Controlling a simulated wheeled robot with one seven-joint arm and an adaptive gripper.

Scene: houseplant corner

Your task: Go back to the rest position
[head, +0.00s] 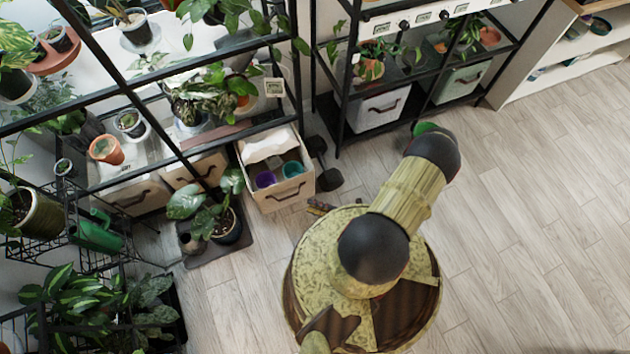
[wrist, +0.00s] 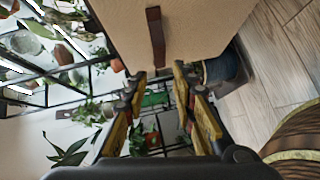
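My gripper (wrist: 160,76) shows in the wrist view with its two yellow-and-black fingers spread apart and nothing between them. Beyond the fingertips is the beige front of a drawer (wrist: 206,32) with a brown strap handle (wrist: 155,38). The handle's near end shows just above the gap between the tips, and I see no grip on it.
The beige drawer (head: 287,198) stands pulled out under the plant shelf, holding white cloth, a purple pot (head: 265,180) and a teal pot (head: 292,169). A potted plant (head: 228,224) stands on a dark mat left of it. Black shelving (head: 340,112) stands behind. Wood floor (head: 535,240) is clear at right.

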